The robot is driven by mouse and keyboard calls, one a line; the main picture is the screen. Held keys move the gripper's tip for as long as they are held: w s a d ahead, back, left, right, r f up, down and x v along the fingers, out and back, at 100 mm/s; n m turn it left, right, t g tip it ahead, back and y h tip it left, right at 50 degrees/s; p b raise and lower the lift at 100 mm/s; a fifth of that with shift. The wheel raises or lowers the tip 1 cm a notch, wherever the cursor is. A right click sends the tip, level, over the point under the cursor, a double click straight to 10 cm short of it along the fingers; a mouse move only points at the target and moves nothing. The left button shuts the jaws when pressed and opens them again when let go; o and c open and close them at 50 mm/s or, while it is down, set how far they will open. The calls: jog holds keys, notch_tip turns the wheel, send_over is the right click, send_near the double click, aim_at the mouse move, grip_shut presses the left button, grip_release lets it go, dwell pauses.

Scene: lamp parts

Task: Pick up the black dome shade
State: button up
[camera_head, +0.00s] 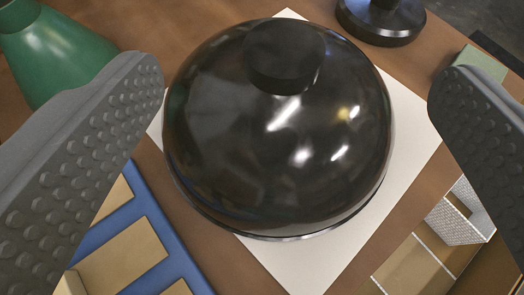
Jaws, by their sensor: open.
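The black dome shade (230,140) is glossy and sits rim down on a white square sheet, with a short round black knob (285,55) on its top. It fills the middle of the view. My gripper (297,85) is open, with one grey studded finger at the left and the other at the right. The dome shows between the fingers, and neither finger visibly touches it. How far the fingertips are above the table I cannot tell.
The white sheet (400,150) lies on a brown table (195,25). A green cone-like part (60,55) is at upper left, a black round base (380,20) at upper right. A blue tray (150,225) with tan pieces is at lower left, a tan divided tray (415,268) at lower right.

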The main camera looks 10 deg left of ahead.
aim_at(284, 58)
jog(key=f+p, duration=0.1)
jog(key=w+f+p, duration=0.1)
jog(key=f, duration=0.1)
jog(key=w+f+p, duration=0.1)
jog(key=f, duration=0.1)
jog(key=shift+w+a, duration=0.2)
jog(key=shift+a, duration=0.1)
jog(key=b+x, duration=0.1)
jog(key=x, duration=0.3)
jog(key=shift+w+f, duration=0.45)
jog(key=shift+w, duration=0.5)
jog(key=b+x, duration=0.1)
jog(key=x, duration=0.4)
jog(key=shift+s+d+f, duration=0.1)
jog(key=shift+d+f, duration=0.05)
grip_shut()
